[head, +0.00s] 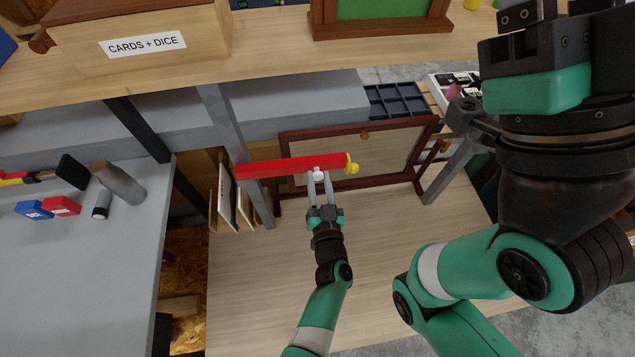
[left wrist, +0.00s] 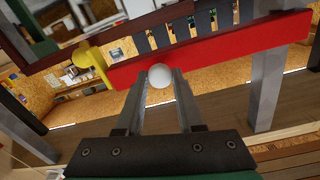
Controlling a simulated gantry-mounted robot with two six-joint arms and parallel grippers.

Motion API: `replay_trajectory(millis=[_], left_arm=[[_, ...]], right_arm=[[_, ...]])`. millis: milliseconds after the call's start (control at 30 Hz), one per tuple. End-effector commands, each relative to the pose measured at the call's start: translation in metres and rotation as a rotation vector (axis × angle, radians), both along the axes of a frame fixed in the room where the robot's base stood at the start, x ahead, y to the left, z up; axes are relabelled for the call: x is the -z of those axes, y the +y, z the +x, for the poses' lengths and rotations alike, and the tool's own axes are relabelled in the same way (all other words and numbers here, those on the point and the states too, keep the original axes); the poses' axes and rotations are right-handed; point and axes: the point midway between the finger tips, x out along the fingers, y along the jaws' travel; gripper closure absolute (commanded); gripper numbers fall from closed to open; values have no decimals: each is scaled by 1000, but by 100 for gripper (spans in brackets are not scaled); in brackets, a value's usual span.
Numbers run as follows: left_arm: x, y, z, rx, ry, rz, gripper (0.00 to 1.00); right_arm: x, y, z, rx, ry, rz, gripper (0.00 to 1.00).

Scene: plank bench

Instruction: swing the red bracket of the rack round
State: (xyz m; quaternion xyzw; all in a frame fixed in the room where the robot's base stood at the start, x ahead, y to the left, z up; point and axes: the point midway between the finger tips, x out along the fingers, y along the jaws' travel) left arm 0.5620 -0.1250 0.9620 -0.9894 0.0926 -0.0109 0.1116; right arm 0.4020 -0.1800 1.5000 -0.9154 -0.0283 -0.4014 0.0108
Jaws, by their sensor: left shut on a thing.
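The red bracket (head: 280,167) is a long flat bar. Its left end meets a grey rack post (head: 238,160), and its right end carries a yellow tip (head: 352,163). A small white ball knob (head: 318,175) sits on its near side, towards the yellow end. My left gripper (head: 319,178) is shut on this knob. In the left wrist view the white knob (left wrist: 159,75) lies between the two fingertips, with the red bracket (left wrist: 215,48) just behind it. My right gripper (head: 535,65) is large at the upper right; its fingertips do not show clearly.
A dark wooden frame (head: 425,150) stands behind the bracket. A box marked CARDS + DICE (head: 150,50) sits on the upper shelf. A grey table (head: 90,260) at left holds small items. The wooden surface (head: 260,290) below the bracket is mostly clear.

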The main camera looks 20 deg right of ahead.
Motion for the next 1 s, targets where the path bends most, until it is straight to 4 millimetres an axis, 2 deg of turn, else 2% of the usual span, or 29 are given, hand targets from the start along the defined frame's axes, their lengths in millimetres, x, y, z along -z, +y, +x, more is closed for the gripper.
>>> replay_trajectory(millis=[467,500,633,667,1000], left_arm=[[2,-1,0,1,4,2,100],[2,-1,0,0,4,2,60],[2,-1,0,-1,3,2,37],[1,-1,0,-1,3,2,34],[-1,0,-2,-3,2,1,34]], right_arm=[[1,0,0,0,0,0,50],[1,0,0,0,0,0,50],[1,0,0,0,0,0,50],[1,0,0,0,0,0,50],[-4,0,0,0,0,0,50]])
